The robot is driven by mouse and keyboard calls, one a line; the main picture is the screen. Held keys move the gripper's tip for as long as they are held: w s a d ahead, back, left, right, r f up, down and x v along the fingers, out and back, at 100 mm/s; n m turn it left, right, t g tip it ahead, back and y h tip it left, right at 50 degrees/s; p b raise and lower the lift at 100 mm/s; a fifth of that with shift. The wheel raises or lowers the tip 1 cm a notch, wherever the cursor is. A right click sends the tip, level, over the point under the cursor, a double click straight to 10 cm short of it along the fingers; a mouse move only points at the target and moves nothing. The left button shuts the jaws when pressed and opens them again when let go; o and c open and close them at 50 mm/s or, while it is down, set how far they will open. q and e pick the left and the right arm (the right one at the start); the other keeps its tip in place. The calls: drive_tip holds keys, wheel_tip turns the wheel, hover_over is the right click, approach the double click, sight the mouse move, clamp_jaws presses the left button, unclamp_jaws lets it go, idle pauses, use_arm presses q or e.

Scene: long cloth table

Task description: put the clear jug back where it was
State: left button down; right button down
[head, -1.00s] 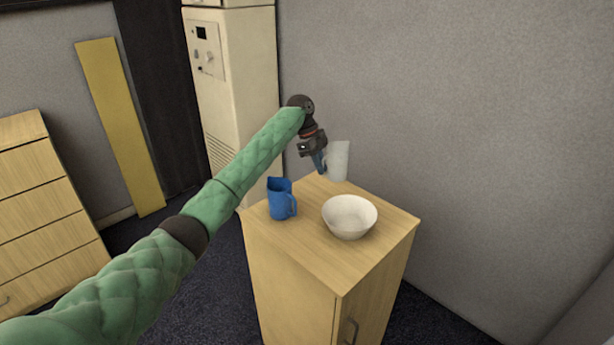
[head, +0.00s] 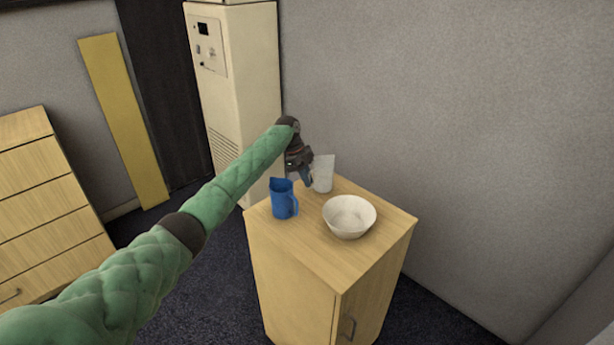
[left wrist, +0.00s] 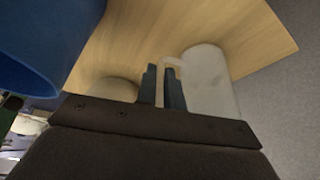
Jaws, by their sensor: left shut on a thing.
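The clear jug (head: 323,173), pale and translucent, is upright at the back corner of the small wooden cabinet (head: 358,265). My left gripper (head: 308,180) is shut on the jug's handle, on the jug's left side. In the left wrist view the jug (left wrist: 208,85) shows to the right of the fingers (left wrist: 163,85), with its handle between them. I cannot tell whether its base touches the cabinet top. My right gripper is not in view.
A blue jug (head: 282,200) stands on the cabinet's left side, close to my left gripper. A white bowl (head: 349,217) sits in front of the clear jug. The grey wall (head: 450,120) is behind. The cabinet top's front is clear.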

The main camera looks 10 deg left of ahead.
use_arm(q)
drive_tip(key=shift+f, duration=0.2)
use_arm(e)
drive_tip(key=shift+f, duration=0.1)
use_arm(q)
drive_tip(key=c, duration=1.6)
unclamp_jaws()
drive_tip(key=shift+o, duration=0.4)
